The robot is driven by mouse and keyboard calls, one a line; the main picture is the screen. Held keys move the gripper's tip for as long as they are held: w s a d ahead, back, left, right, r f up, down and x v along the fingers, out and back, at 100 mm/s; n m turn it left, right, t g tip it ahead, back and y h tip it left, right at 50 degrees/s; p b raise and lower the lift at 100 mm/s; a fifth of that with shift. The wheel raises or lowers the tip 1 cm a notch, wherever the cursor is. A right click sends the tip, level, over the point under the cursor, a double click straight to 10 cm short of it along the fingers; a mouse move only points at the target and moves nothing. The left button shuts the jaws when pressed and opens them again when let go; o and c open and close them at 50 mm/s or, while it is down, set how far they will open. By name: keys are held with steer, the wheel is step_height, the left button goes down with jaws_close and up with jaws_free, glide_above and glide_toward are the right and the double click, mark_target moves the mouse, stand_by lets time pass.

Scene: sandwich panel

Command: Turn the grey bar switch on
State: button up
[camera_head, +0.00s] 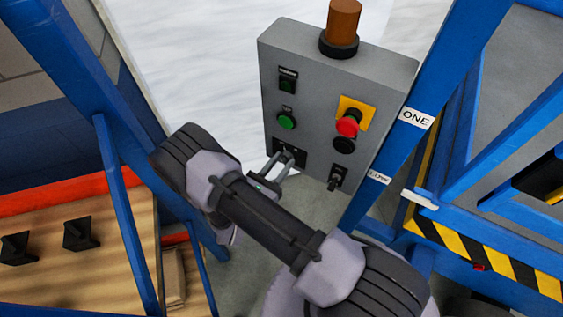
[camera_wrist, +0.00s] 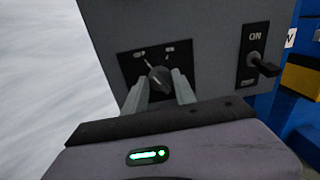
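A dark grey rotary knob with a raised bar (camera_wrist: 159,77) sits on a black plate at the lower left of the grey control box (camera_head: 340,85). Two small light marks show above the knob in the wrist view. In the head view the knob is mostly hidden by my gripper (camera_head: 281,160). My gripper, also in the wrist view (camera_wrist: 160,84), has its fingers apart, one on each side of the knob. I cannot tell whether they touch it. A toggle switch (camera_wrist: 262,65) labelled ON is on the right; its lever sticks out.
Blue frame posts (camera_head: 430,120) stand close on the right. A wooden-topped bench (camera_head: 90,270) is lower left.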

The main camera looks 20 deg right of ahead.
steer(key=shift+m, duration=0.3)
jaws_close()
steer(key=m+b, duration=0.1)
steer(key=m, duration=0.4)
steer(key=m+y+b, duration=0.1)
steer(key=m+b, duration=0.1)
steer(key=m, duration=0.3)
steer(key=shift+s+d+m, duration=0.1)
steer(key=shift+m, duration=0.5)
steer(key=o, duration=1.2)
jaws_free()
steer(key=shift+c, duration=0.2)
steer(key=p+v, duration=0.1)
steer(key=v, duration=1.6)
steer(key=shift+s+a, duration=0.15)
steer(key=shift+a, duration=0.05)
